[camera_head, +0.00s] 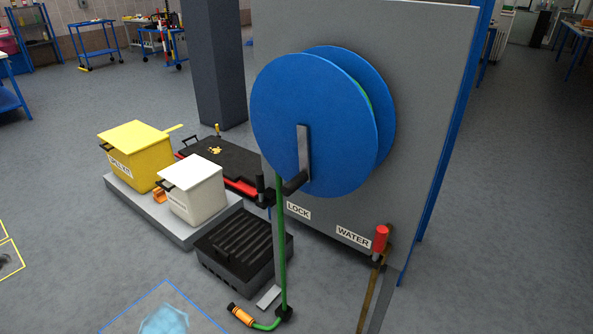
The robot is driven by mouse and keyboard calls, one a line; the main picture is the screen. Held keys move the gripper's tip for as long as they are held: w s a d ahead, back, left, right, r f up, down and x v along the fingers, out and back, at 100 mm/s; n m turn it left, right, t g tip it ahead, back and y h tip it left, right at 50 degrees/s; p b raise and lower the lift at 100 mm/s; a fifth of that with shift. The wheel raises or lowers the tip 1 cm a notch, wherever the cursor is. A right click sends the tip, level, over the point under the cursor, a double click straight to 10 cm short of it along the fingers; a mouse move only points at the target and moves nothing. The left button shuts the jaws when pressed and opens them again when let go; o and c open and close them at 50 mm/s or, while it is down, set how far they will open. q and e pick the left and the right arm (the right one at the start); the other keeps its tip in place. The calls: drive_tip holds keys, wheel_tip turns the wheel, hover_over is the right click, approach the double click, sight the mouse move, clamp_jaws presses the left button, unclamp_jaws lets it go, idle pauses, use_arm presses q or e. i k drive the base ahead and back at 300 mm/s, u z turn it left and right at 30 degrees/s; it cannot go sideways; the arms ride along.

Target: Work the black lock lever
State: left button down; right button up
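The black lock lever (260,186) appears to be the short upright black handle at the left edge of the grey panel (425,110), left of and above the LOCK label (299,211). It is small here, so its exact setting is hard to tell. The large blue hose reel (312,110) is mounted on the panel above it. The reel's grey crank arm (303,150) hangs down and ends in a black grip (295,184), close to the right of the lever. Neither of my grippers is in view.
A green hose (281,245) hangs from the reel to an orange nozzle (241,314) near the floor. A red-handled lever (380,238) stands by the WATER label (353,237). A black slotted box (243,245) and yellow (133,157) and white (193,192) bins stand left.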

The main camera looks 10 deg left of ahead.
sight(261, 203)
drive_tip(key=u, duration=1.85)
drive_tip(key=k, duration=0.95)
drive_tip(key=z, duration=1.25)
drive_tip(key=i, duration=0.5)
